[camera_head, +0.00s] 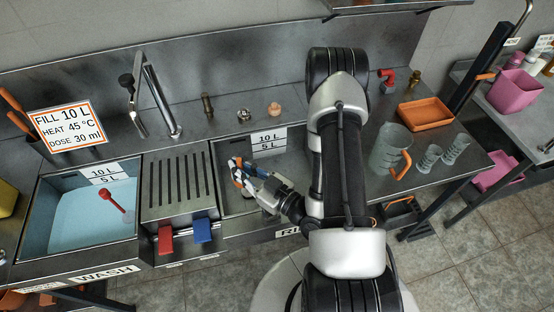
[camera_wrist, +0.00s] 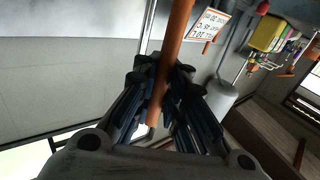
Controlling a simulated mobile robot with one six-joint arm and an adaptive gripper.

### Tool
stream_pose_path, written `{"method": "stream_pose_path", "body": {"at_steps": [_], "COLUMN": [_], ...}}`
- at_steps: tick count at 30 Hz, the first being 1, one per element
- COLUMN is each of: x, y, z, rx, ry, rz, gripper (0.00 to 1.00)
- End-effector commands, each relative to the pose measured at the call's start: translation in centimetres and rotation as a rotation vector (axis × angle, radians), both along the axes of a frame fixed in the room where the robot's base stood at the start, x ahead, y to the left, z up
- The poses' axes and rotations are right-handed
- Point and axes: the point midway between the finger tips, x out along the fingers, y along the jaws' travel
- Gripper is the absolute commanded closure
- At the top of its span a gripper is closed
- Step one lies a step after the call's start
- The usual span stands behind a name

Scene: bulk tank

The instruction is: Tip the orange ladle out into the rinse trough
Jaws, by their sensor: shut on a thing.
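My gripper (camera_head: 246,172) is over the rinse trough (camera_head: 292,160), the basin right of the slotted drainer; my arm hides its right side and part of its label. The gripper is shut on the orange ladle (camera_head: 237,183), of which only a small orange part shows among the fingers. In the wrist view the ladle's orange handle (camera_wrist: 175,50) runs between the fingers (camera_wrist: 162,75) and out of the top edge. The ladle's bowl is not clearly visible, so I cannot tell its tilt or contents. The wrist view shows the fill sign upside down.
The wash trough (camera_head: 40,250) at left holds pale blue liquid and a red ladle (camera_head: 108,193). Red (camera_head: 165,240) and blue (camera_head: 202,230) blocks sit at the drainer's front. A jug (camera_head: 388,150), glasses (camera_head: 428,157) and an orange tray (camera_head: 425,114) stand right of my arm.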

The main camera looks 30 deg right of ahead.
Motion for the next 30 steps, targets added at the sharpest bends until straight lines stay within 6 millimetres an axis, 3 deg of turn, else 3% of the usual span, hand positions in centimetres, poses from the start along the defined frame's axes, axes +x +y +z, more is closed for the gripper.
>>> {"method": "stream_pose_path", "body": {"at_steps": [30], "x": [0.5], "y": [-1.5], "z": [-0.4], "rx": [0.079], "ry": [0.023], "rz": [0.0], "gripper": [1.0]}}
